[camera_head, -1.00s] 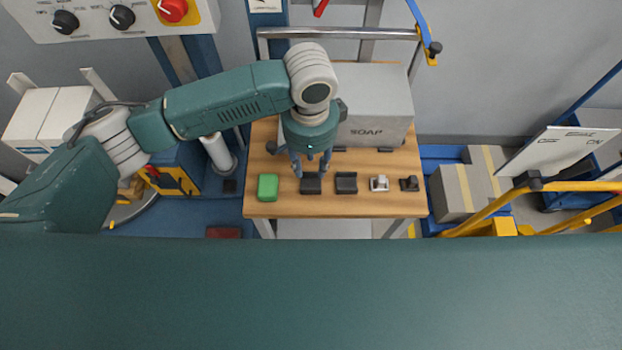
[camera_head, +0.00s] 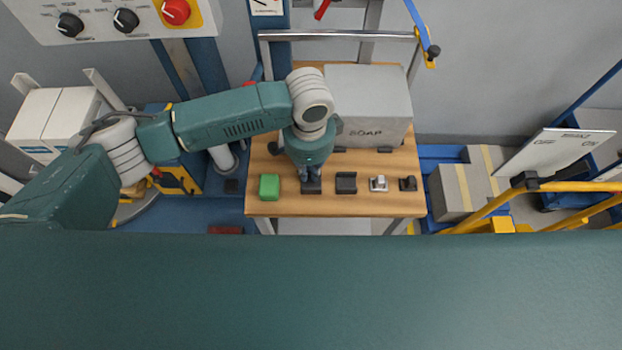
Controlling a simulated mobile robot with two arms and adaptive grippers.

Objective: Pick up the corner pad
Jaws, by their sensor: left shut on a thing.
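A dark corner pad (camera_head: 311,188) lies on the wooden table near its front edge, second from the left in a row of small things. My left gripper (camera_head: 311,177) comes down over it from above, with its fingers shut on it. The gripper hides the back part of the pad. The pad still appears to be at table level. A similar dark piece (camera_head: 346,183) stands just to its right, apart from it. My right gripper is not in view.
On the wooden table (camera_head: 400,203), a green block (camera_head: 269,187) lies left of the pad. A silver piece (camera_head: 378,184) and a small dark piece (camera_head: 408,184) lie farther right. A grey box marked SOAP (camera_head: 372,100) stands behind. Yellow rails (camera_head: 570,187) are at the right.

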